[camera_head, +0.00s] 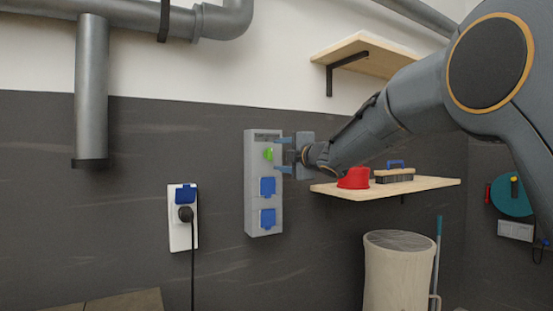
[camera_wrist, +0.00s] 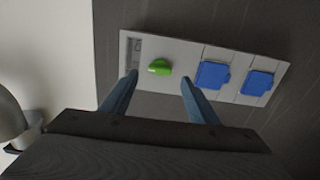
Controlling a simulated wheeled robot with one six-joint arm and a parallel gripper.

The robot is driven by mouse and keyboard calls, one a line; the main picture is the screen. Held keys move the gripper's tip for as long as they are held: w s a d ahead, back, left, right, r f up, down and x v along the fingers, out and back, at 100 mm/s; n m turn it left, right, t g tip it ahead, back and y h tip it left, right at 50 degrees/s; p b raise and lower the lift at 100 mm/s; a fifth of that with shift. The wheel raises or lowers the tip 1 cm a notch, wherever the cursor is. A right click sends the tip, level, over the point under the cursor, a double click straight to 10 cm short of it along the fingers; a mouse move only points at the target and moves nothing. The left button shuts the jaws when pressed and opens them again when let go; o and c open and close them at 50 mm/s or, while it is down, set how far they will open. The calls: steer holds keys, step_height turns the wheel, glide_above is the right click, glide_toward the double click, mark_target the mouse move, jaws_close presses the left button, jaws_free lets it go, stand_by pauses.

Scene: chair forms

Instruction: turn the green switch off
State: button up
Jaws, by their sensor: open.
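The green switch (camera_head: 268,154) is a small knob near the top of a grey wall panel (camera_head: 250,202). It also shows in the wrist view (camera_wrist: 160,67), on the panel face (camera_wrist: 190,50) beside two blue socket covers. My gripper (camera_head: 279,156) is at the panel's upper part, at the end of my arm coming in from the right. In the wrist view its two blue fingers (camera_wrist: 158,88) are apart, one to each side of the switch in the picture, with nothing held. I cannot tell whether the fingertips touch the panel.
Blue socket covers (camera_head: 267,187) sit below the switch. A white socket (camera_head: 181,232) with a black plug is on the wall to the left. A shelf (camera_head: 425,184) with a red item (camera_head: 354,178) and a brush (camera_head: 395,174) lies right, below my arm. A bin (camera_head: 397,275) stands beneath.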

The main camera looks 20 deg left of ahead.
steer(key=shift+v, duration=1.75)
steer(key=d+f+m+t+h+p, duration=0.1)
steer(key=d+f+m+h, duration=0.4)
steer(key=d, duration=0.4)
steer(key=d+f+m+h+p, duration=0.1)
steer(key=d+f+m+h, duration=0.2)
steer(key=d+f+m, duration=0.35)
steer(key=s+d+f+m+g+h+p, duration=0.1)
steer(key=s+d+f+m+h, duration=0.15)
steer(key=d+f, duration=0.4)
steer(key=s+d+f+m+g+h, duration=0.15)
steer(key=s+d+f, duration=0.25)
steer(key=d, duration=0.5)
steer(key=s+d+f+m+g+h+p, duration=0.1)
steer(key=s+d+f+m+g, duration=0.3)
steer(key=s, duration=0.4)
steer(key=s+d+f+m+g+h+p, duration=0.1)
steer(key=s+d+f+m, duration=0.2)
steer(key=s+d+f, duration=0.5)
steer(key=s+d+f+m+g+p, duration=0.1)
steer(key=s+m+g, duration=0.1)
steer(key=s, duration=0.7)
steer(key=s+d+f+m+g, duration=0.1)
steer(key=s+f+m+g, duration=0.1)
steer(key=s, duration=0.8)
steer(key=shift+s+m+g+p, duration=0.15)
steer(key=shift+m+g+p, duration=0.25)
steer(key=shift+m+g, duration=0.25)
steer(key=shift+f, duration=0.15)
